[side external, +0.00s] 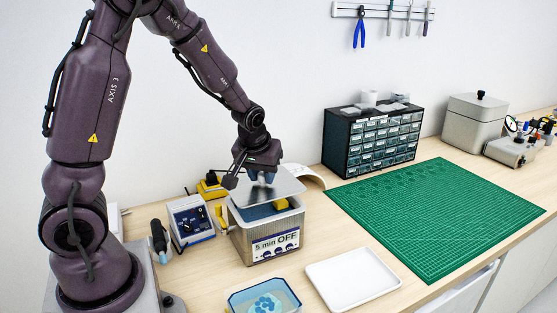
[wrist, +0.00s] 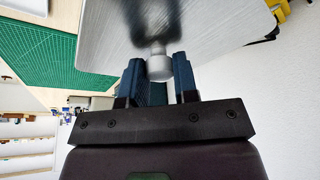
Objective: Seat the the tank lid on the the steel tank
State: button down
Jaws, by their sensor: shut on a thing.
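The tank lid (side external: 283,184) is a flat silver metal plate held above the steel tank. The lid sits tilted over the tank's opening, apart from the rim at the front; something yellow shows in the gap. My gripper (side external: 259,176) is above the lid, shut on its knob. In the wrist view my gripper (wrist: 159,80) has its two blue fingers on either side of the lid's round grey knob (wrist: 159,66), with the brushed plate (wrist: 205,25) beyond.
A blue-white control unit (side external: 190,220) stands left of the tank. A white tray (side external: 353,279) and a blue dish (side external: 263,300) lie in front. A green mat (side external: 430,210) and a drawer cabinet (side external: 372,140) are to the right.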

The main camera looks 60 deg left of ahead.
aim_at(262, 183)
jog(key=shift+w, duration=0.2)
jog(key=shift+f, duration=2.25)
jog(key=c, duration=0.8)
grip_release()
jog(key=shift+r, duration=0.1)
